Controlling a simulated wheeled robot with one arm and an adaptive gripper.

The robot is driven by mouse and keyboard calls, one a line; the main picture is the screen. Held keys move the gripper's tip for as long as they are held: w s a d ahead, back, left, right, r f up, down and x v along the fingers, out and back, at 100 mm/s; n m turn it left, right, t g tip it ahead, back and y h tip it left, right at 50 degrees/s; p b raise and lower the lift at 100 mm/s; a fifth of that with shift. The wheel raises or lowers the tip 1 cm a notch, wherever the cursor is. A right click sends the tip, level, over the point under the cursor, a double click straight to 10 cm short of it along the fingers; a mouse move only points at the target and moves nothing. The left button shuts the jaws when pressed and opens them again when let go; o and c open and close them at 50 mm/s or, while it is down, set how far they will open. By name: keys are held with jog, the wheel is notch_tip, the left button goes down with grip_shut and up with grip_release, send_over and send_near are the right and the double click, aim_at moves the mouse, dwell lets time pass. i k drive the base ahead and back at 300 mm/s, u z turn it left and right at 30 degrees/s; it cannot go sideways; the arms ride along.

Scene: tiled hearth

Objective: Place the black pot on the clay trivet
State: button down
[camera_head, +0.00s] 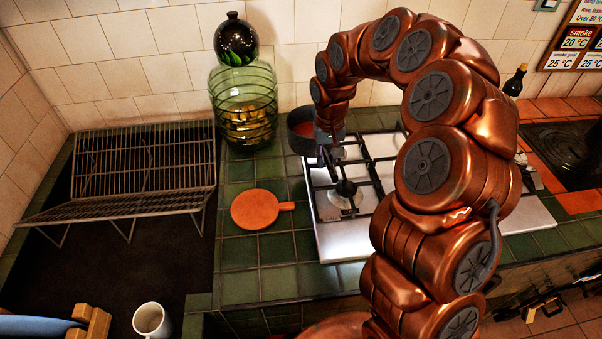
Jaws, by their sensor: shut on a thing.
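The black pot (299,128) is at the back left of the stove, with something reddish inside it. My gripper (328,150) is at the pot's right side and is shut on it; the fingertips are small and partly hidden by my wrist. I cannot tell whether the pot touches the surface under it. The clay trivet (256,210), a round orange disc with a short handle pointing right, lies flat and bare on the green tiles left of the stove, nearer than the pot.
A large green glass jar (243,108) stands just left of the pot, with a dark round bottle above it. The metal stove (345,235) lies right of the trivet. A wire rack (140,170) and a white mug (151,320) are at the left. The tiles around the trivet are clear.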

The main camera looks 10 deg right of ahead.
aim_at(255, 230)
jog(key=k, duration=0.5)
jog(key=z, duration=1.45)
jog(key=i, duration=0.55)
jog(key=u, duration=3.75)
